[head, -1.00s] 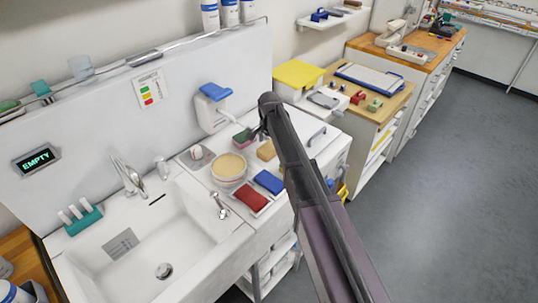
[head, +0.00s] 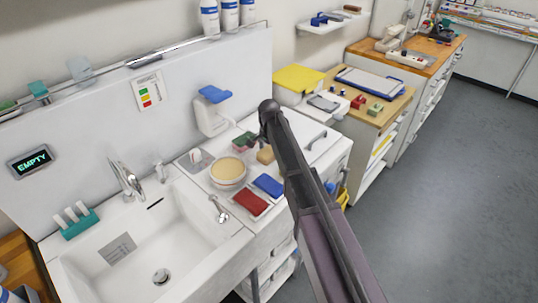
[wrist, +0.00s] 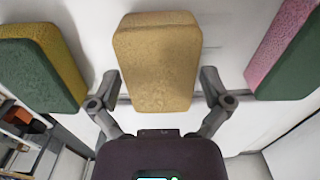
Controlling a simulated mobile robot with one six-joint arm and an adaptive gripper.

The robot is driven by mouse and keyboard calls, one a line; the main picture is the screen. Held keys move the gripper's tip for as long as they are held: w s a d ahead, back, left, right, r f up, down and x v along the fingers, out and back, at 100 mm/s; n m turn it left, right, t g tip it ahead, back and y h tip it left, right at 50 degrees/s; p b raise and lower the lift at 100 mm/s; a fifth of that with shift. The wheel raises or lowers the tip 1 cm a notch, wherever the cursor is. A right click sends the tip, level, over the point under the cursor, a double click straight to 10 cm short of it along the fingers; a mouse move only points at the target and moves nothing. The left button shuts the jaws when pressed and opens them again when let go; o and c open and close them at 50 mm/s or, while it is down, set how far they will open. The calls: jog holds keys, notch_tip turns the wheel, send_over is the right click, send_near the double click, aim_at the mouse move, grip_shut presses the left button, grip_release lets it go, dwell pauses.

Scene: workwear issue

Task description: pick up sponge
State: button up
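A tan sponge (head: 266,155) lies on the white counter right of the sink. In the wrist view the tan sponge (wrist: 158,65) stands large in the middle, ahead of and between my spread fingers. My gripper (wrist: 158,85) is open, with a finger on each side of the sponge; I cannot tell whether either touches it. A green and yellow sponge (wrist: 40,65) is left of it in the wrist view, and a pink and green sponge (wrist: 290,50) is right. A green and pink sponge also shows in the head view (head: 242,141). My arm hides part of the counter.
A round tub with a tan top (head: 228,171), a red pad (head: 250,201) and a blue pad (head: 268,185) are close by on the counter. The sink (head: 140,285) is left. A dispenser with a blue lever (head: 212,115) is on the wall panel behind.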

aim_at(269, 150)
jog(key=c, duration=0.3)
jog(key=shift+c, duration=0.2)
jog(key=shift+r, duration=0.15)
notch_tip(269, 150, up, 10)
jog(key=p, duration=1)
jog(key=shift+f, duration=0.2)
